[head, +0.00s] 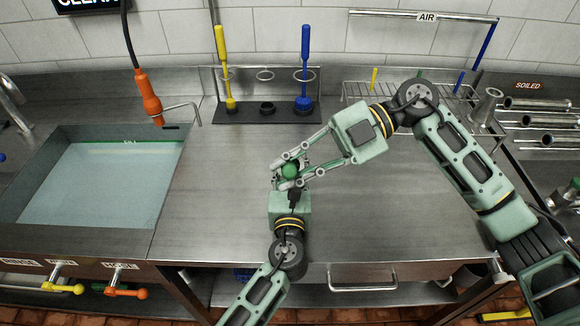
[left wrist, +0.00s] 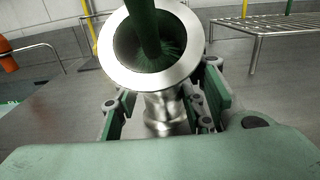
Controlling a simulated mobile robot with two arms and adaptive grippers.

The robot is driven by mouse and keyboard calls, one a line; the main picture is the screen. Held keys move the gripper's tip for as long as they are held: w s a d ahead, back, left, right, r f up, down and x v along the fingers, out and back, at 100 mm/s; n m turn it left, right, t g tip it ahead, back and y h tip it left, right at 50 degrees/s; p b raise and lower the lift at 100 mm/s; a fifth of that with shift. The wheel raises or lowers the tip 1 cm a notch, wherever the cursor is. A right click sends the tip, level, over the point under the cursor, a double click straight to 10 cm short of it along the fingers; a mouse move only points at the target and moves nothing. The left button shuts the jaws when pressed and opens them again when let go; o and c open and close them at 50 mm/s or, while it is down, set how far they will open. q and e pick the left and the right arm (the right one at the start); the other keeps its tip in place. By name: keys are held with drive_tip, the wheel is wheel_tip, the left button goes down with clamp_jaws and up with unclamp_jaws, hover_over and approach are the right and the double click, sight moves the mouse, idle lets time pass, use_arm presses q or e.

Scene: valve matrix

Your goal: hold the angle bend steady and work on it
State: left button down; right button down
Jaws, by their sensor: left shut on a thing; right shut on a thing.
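The angle bend (left wrist: 165,112) is a shiny metal pipe piece with a wide flange facing up. In the left wrist view it sits between the fingers of my left gripper (left wrist: 163,92), which is shut on it. A green brush (left wrist: 146,28) stands in its open bore, bristles inside and handle running out of the top of the view. In the head view my left gripper (head: 287,184) comes up from below. My right gripper (head: 292,163) reaches in from the right, shut on the green brush (head: 290,171), right above it. The bend is mostly hidden there.
A water-filled basin (head: 52,215) is at left, with an orange sprayer (head: 148,97) behind it. A brush stand (head: 240,115) holds a yellow brush and a blue brush; its middle place is empty. A wire rack (head: 355,92) and soiled metal parts (head: 540,120) are at right. The bench (head: 205,190) is clear.

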sight(290, 172)
drive_tip(key=shift+s+r, duration=2.15)
drive_tip(key=shift+w+f, duration=2.15)
drive_tip(key=shift+s+r, duration=2.15)
drive_tip(key=shift+r, duration=0.05)
drive_tip(key=s+r, duration=0.5)
drive_tip(key=shift+s+r, duration=0.1)
drive_tip(key=shift+s, duration=0.05)
